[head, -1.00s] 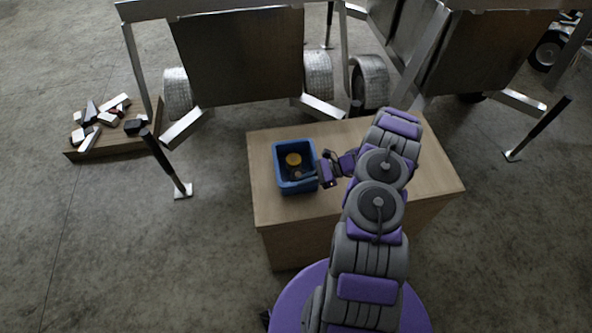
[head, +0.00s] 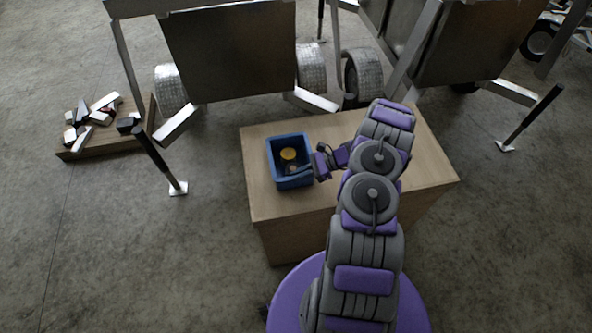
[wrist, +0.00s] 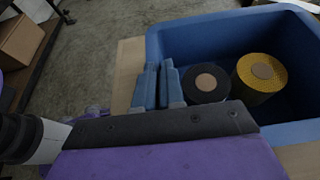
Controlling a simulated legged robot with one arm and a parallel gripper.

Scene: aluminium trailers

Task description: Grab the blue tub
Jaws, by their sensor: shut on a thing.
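The blue tub (head: 271,166) stands upright on the wooden table, left of its middle. It is an open box holding a yellow-topped roll (head: 288,154) and a dark roll, clearer in the wrist view (wrist: 206,82). My gripper (head: 309,170) is at the tub's right wall in the head view. In the wrist view my gripper's two fingers (wrist: 159,86) are close together at the tub's wall, shut on it. The tub's rim shows behind them (wrist: 215,22). The exact contact is partly hidden by the fingers.
The wooden table (head: 270,205) has bare top around the tub. Aluminium trailers with wheels (head: 235,55) stand close behind it. A low board with scattered blocks (head: 100,143) lies on the floor at left. A black-handled post (head: 160,160) stands left of the table.

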